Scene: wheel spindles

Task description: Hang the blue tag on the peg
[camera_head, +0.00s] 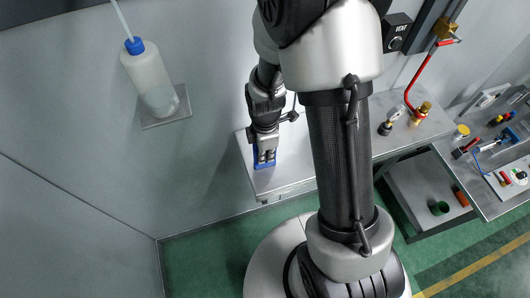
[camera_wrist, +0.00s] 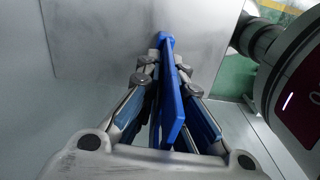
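The blue tag (camera_wrist: 170,95) is a flat, long plate seen nearly edge-on in the wrist view. My gripper (camera_wrist: 162,62) has its fingertips closed on either side of it, and the plate runs back between the fingers. In the head view, my gripper (camera_head: 265,150) points down at the left end of the grey bench, and the blue tag (camera_head: 264,163) shows at its fingertips. I cannot tell whether the tag touches the bench top. I cannot make out the peg in either view.
The grey bench (camera_head: 290,180) has a bare front left part. A red lever with a brass valve (camera_head: 421,110) and a small gauge (camera_head: 386,128) stand at its right. A wash bottle (camera_head: 150,78) sits on a wall shelf. Another table (camera_head: 490,205) holds several small parts.

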